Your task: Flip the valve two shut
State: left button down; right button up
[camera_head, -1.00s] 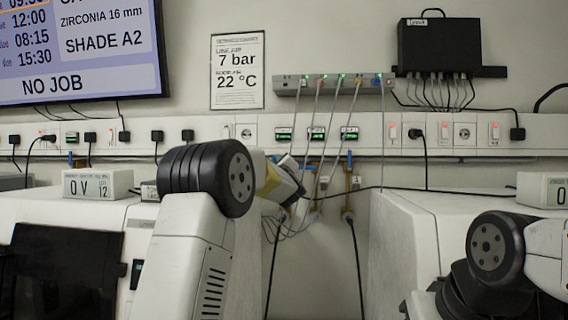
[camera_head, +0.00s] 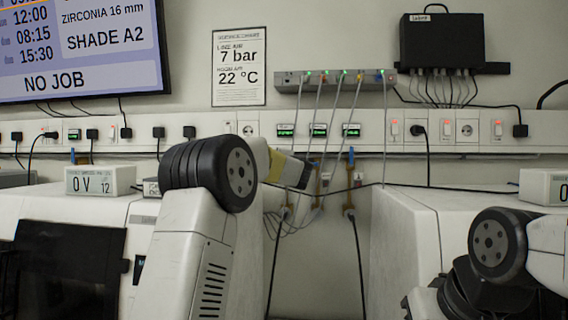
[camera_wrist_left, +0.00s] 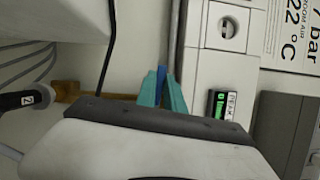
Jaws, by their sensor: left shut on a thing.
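My left gripper (camera_head: 306,177) reaches the row of wall valves between the two white machines in the head view. In the left wrist view its teal fingertips (camera_wrist_left: 162,90) are closed around a blue valve lever (camera_wrist_left: 161,80). A brass valve pipe (camera_wrist_left: 66,91) runs beside them to a black connector (camera_wrist_left: 28,100) marked 2. In the head view the gripper hides part of the valves. The rightmost valve (camera_head: 350,180) is clear, with its blue lever upright. My right gripper is out of view; only part of its arm shows.
Thin grey hoses (camera_head: 330,150) hang from the grey manifold (camera_head: 335,80) in front of the valves. Small green displays (camera_head: 319,130) line the wall rail above. White machines stand on both sides, with a gap between them.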

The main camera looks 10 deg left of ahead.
pick_arm(q)
jog(key=shift+f+n+g, duration=0.3)
jog(key=shift+n, duration=0.4)
jog(key=c, duration=1.4)
grip_release()
jog(key=shift+c, duration=0.2)
jog(key=v, duration=0.7)
jog(key=shift+s, duration=0.4)
jog(key=shift+d, duration=0.1)
